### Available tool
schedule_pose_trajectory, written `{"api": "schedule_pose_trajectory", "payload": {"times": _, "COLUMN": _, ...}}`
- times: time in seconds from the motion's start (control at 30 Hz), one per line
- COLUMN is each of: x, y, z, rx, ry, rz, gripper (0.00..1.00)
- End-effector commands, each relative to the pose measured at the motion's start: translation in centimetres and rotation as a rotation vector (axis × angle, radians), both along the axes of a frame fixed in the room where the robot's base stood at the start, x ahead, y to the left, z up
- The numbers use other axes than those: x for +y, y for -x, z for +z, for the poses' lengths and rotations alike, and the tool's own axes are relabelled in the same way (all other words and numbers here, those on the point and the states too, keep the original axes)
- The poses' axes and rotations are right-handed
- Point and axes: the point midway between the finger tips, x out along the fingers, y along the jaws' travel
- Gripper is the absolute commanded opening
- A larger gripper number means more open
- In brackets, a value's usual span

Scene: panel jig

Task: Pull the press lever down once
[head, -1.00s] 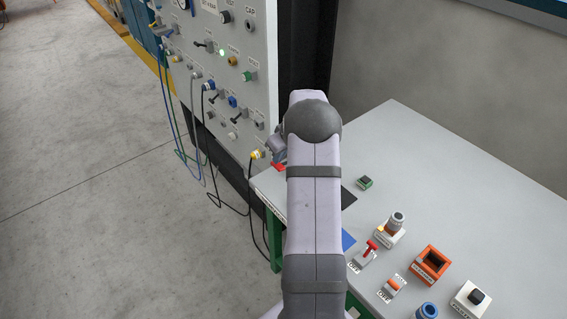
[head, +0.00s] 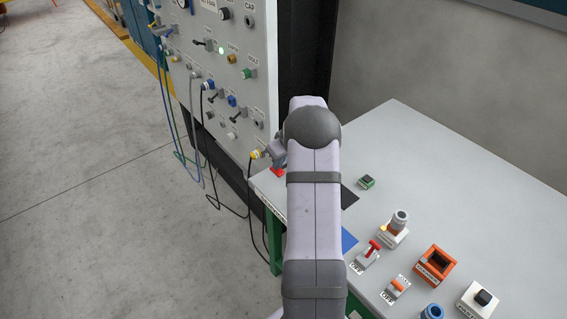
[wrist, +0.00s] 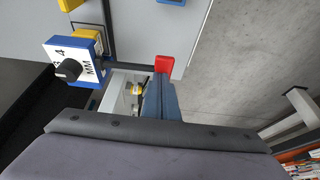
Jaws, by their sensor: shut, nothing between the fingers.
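A red block (wrist: 164,64) sits at the end of a dark bar (wrist: 130,67) in the wrist view. It looks like the press lever's handle. A blue-grey tapered piece (wrist: 160,100) lies just below it; I cannot tell whether they touch. In the head view a small red part (head: 278,171) shows at the table's left corner, mostly behind my arm. My gripper (head: 276,150) is there, its wrist end partly visible between panel and table. It is shut and empty. Its fingertips and most of the press are hidden in the head view.
A blue-framed MM dial box (wrist: 75,62) stands left of the red block. The panel (head: 255,80) with knobs and hanging cables is close to my gripper. The table (head: 430,170) carries a red-handled switch (head: 372,246), an orange socket (head: 436,264) and a green block (head: 367,181).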

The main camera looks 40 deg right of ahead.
Motion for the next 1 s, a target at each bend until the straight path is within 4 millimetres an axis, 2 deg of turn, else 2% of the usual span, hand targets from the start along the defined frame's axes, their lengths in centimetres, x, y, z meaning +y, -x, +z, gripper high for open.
{"api": "schedule_pose_trajectory", "payload": {"times": 0.43, "x": 0.0, "y": 0.0, "z": -1.8, "rx": 0.0, "ry": 0.0, "rz": 0.0, "gripper": 0.0}}
{"api": "schedule_pose_trajectory", "payload": {"times": 0.67, "x": 0.0, "y": 0.0, "z": -1.1, "rx": 0.0, "ry": 0.0, "rz": 0.0, "gripper": 0.0}}
{"api": "schedule_pose_trajectory", "payload": {"times": 1.0, "x": 0.0, "y": 0.0, "z": 1.3, "rx": -0.001, "ry": 0.001, "rz": 0.001, "gripper": 0.0}}
